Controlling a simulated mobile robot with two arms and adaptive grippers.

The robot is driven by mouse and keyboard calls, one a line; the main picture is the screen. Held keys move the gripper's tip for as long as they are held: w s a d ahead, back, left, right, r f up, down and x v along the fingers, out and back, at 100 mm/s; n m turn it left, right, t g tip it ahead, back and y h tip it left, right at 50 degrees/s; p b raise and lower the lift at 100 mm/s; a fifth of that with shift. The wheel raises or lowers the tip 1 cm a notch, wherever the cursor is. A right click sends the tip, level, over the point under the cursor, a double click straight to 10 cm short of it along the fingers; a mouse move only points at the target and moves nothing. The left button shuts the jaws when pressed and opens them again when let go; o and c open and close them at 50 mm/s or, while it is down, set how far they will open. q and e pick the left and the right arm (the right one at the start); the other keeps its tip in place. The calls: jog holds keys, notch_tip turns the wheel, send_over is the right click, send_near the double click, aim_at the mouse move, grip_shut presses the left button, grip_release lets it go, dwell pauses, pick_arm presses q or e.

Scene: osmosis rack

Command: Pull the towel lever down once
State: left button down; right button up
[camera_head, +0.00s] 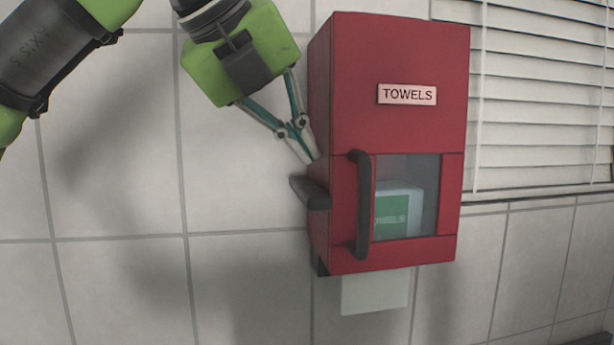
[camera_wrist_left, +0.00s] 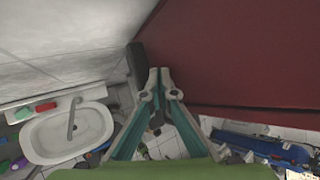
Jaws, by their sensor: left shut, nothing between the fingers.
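The red towel dispenser (camera_head: 385,60) with a "TOWELS" label hangs on the tiled wall in the head view. Its dark lever (camera_head: 312,194) sticks out low on the left side, roughly level. It also shows in the left wrist view as a dark bar (camera_wrist_left: 136,62) beside the red side wall (camera_wrist_left: 230,50). My left gripper (camera_head: 311,156) is shut and empty, pointing down at the dispenser's left side. Its tips are just above the lever; I cannot tell whether they touch it. In the left wrist view the fingers (camera_wrist_left: 159,75) are close together. My right gripper is not in view.
A black curved handle (camera_head: 360,205) stands out from the dispenser's front beside a small window. A pale paper sheet (camera_head: 375,292) hangs below. Window blinds (camera_head: 545,90) are at right. A white sink (camera_wrist_left: 65,130) and cluttered floor lie far below. The wall left of the dispenser is clear.

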pick_arm(q)
jog(key=shift+r+p, duration=1.3)
jog(key=shift+r, duration=0.65)
jog(key=shift+f, duration=0.1)
